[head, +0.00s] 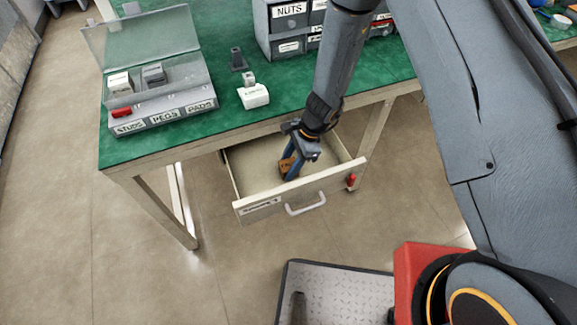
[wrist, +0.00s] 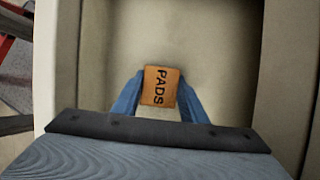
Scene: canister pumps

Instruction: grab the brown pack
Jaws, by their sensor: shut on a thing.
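The brown pack (wrist: 160,86) carries the word PADS and sits between the two blue fingers of my gripper (wrist: 160,98) in the wrist view. The fingers touch it on both sides. In the head view my gripper (head: 290,167) reaches down into the open drawer (head: 335,187) under the green table, and the brown pack (head: 285,165) shows at the fingertips. Whether the pack rests on the drawer floor or hangs just above it, I cannot tell. The rest of the drawer floor that shows is bare.
The green table top (head: 210,138) lies above the drawer, close to my arm. On it stand a lidded box (head: 160,112) labelled STUDS, PEGS, PADS, a white labelled block (head: 254,96), a dark part (head: 238,60) and a NUTS drawer cabinet (head: 262,30).

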